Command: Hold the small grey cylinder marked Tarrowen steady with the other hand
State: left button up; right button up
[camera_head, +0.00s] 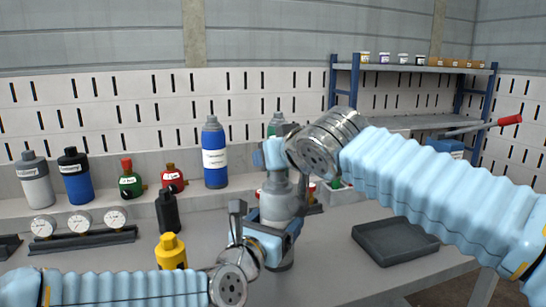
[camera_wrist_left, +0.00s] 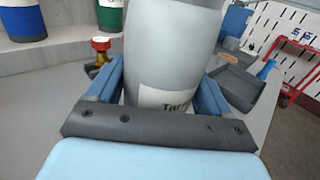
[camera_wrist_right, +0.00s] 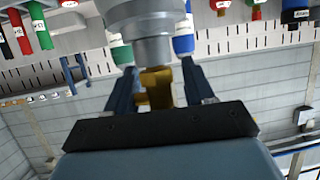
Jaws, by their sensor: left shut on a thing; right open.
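The small grey cylinder (camera_head: 279,204) stands upright on the bench in the middle of the head view, partly hidden by my arms. In the left wrist view the cylinder (camera_wrist_left: 172,45) carries a white label, of which only "Tar" reads clearly. My left gripper (camera_head: 280,236) is shut on its lower body, one finger on each side. My right gripper (camera_head: 276,158) is open at the cylinder's top. In the right wrist view a brass valve (camera_wrist_right: 155,88) shows between the open fingers, below the grey neck; contact cannot be told.
A black tray (camera_head: 397,242) lies on the bench at right. Three gauges (camera_head: 80,223), a black bottle (camera_head: 167,211) and a yellow item (camera_head: 171,252) are at left. A tall blue cylinder (camera_head: 215,155) stands behind. A red-handled tool (camera_head: 509,120) and blue-framed shelving (camera_head: 420,68) are at right.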

dwell(0.3)
jog(key=m+t+h, duration=0.1)
jog(key=m+h, duration=0.2)
jog(key=h, duration=0.1)
jog(key=shift+m, duration=0.3)
jog(key=m+h, duration=0.1)
jog(key=d+m+h, duration=0.1)
jog(key=h, duration=0.1)
jog(key=shift+m, duration=0.3)
grip_shut()
jog(key=n+y, duration=0.2)
jog(key=y, duration=0.1)
jog(key=shift+n, duration=0.3)
jog(key=n+y, duration=0.1)
jog(key=y, duration=0.1)
jog(key=a+n+g+y, duration=0.1)
jog(key=n+y, duration=0.1)
jog(key=shift+d+n, duration=0.1)
jog(key=shift+n, duration=0.3)
